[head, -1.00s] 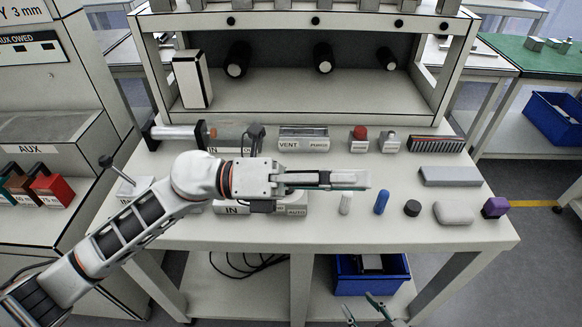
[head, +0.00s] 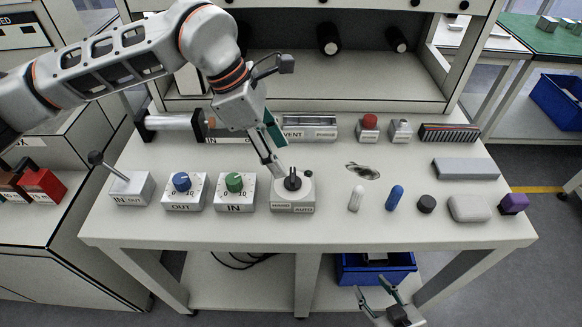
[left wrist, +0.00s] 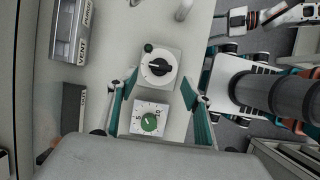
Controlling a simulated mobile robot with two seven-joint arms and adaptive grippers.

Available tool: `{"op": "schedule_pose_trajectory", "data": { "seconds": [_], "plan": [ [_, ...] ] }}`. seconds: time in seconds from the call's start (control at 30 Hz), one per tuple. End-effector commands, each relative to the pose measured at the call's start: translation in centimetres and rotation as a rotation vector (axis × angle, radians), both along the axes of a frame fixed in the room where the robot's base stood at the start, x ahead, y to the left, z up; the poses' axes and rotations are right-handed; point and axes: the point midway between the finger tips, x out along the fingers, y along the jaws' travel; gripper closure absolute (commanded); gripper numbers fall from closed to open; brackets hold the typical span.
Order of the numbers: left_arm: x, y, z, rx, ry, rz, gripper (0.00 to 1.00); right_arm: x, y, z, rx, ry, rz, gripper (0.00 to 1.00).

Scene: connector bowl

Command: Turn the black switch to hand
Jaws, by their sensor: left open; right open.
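The black switch (head: 292,181) is a round knob on a light box marked HAND at its front left and AUTO at its front right. It also shows in the left wrist view (left wrist: 158,67); its exact setting is hard to read. My left gripper (head: 276,168) points down, open and empty, with its fingers just above and to the left of the knob. In the left wrist view the open fingers (left wrist: 161,83) lie either side of the switch box, apart from the knob. My right gripper (head: 371,287) is open and empty, low in front of the table.
The green IN dial (head: 234,182) and blue OUT dial (head: 181,182) stand left of the switch, a lever box (head: 128,188) beyond. A white peg (head: 356,198) and blue peg (head: 394,197) stand to its right. The VENT box (head: 309,129) is behind.

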Motion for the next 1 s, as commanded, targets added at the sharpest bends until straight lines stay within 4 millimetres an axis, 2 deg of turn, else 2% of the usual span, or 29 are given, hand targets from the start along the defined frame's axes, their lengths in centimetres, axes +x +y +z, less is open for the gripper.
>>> {"op": "schedule_pose_trajectory", "data": {
  "seconds": [0.1, 0.33, 0.5, 0.77, 0.8, 0.93, 1.0],
  "plan": [
    [-0.1, -0.8, -2.0, -0.001, 0.005, -0.002, 0.50, -0.1, 0.0, -0.2, -0.001, 0.003, 0.000, 0.58],
    [-0.1, -2.1, -4.8, -0.003, 0.005, -0.001, 0.50, -0.2, 0.0, -0.5, -0.002, 0.006, 0.001, 0.58],
    [-0.1, -2.5, -5.7, -0.004, 0.003, 0.000, 0.50, -0.4, 0.0, -0.6, -0.003, 0.009, 0.001, 0.58],
    [-0.1, -2.5, -5.8, -0.004, 0.002, 0.000, 0.50, -0.7, 0.0, -0.6, -0.003, 0.013, 0.001, 0.58],
    [-0.1, -2.5, -5.8, -0.004, 0.002, 0.000, 0.55, -0.7, 0.0, -0.6, -0.003, 0.013, 0.001, 0.58],
    [-0.1, -2.5, -5.8, -0.004, 0.002, -0.001, 0.88, -0.6, 0.0, -0.6, -0.003, 0.012, 0.001, 0.58],
    [-0.1, -2.5, -5.8, -0.004, 0.002, -0.001, 0.88, -0.6, 0.0, -0.6, -0.003, 0.012, 0.001, 0.58]
  ]
}}
